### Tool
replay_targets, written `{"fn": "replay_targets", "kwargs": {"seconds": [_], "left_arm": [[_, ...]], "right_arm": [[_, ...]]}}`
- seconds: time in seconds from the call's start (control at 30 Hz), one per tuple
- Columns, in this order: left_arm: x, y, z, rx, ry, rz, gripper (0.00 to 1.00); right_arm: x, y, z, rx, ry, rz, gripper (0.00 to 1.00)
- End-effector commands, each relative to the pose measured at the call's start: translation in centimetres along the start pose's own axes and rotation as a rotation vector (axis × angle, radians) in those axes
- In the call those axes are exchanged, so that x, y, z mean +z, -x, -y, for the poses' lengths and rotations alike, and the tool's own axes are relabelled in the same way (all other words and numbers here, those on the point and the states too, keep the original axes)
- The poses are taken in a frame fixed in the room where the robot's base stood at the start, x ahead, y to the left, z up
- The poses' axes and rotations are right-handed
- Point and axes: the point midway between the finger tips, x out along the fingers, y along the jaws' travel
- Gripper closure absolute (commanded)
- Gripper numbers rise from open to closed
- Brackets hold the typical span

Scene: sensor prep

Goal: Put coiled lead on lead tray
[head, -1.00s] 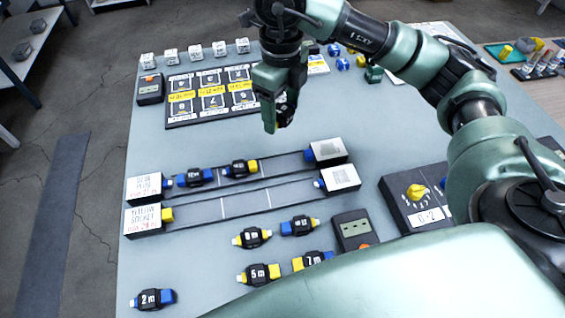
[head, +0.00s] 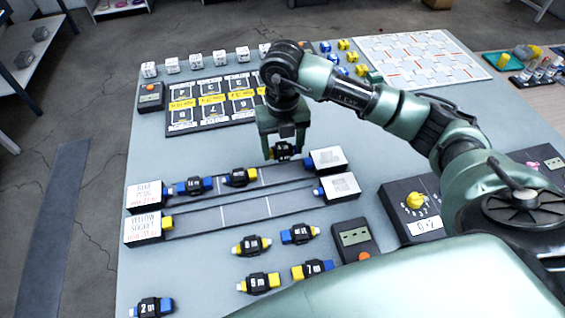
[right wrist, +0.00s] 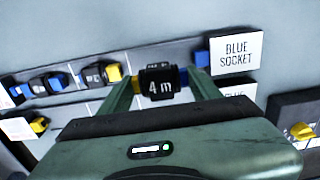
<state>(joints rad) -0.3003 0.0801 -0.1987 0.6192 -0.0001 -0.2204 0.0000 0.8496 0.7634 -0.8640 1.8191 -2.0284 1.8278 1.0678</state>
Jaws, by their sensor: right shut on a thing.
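My right gripper (head: 285,150) is shut on a black coiled lead (head: 284,153) with a "4 m" label, also in the right wrist view (right wrist: 159,84). Two leads (head: 195,186) (head: 240,177) lie in a row on that strip. The near strip (head: 240,210) is empty. My left gripper is not in view.
Several loose leads (head: 251,245) lie at the front. White-topped blocks (head: 145,193) (head: 143,228) end the strips at left. A meter (head: 353,239) and a dial box (head: 415,208) stand at right. A black labelled board (head: 212,101) lies behind.

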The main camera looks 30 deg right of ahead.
Motion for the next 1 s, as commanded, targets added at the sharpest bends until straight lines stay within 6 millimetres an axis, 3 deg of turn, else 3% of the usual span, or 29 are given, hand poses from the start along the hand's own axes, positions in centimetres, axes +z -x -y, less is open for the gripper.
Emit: {"fn": "replay_targets", "kwargs": {"seconds": [0.1, 0.33, 0.57, 0.97, 1.0], "left_arm": [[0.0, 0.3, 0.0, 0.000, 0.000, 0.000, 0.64], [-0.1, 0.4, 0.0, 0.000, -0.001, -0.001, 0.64], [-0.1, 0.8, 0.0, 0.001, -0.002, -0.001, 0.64], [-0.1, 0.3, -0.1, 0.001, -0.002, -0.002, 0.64], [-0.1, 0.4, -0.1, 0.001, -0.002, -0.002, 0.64]], "right_arm": [[-0.1, -1.9, 0.0, 0.000, 0.001, -0.001, 0.79], [0.0, -3.5, 0.0, 0.001, 0.001, 0.000, 0.79], [-0.1, -6.8, 0.0, 0.000, 0.001, -0.002, 0.79], [0.0, -7.6, 0.0, 0.001, 0.002, 0.002, 0.79], [0.0, -7.5, 0.0, 0.001, 0.002, 0.002, 0.29]]}}
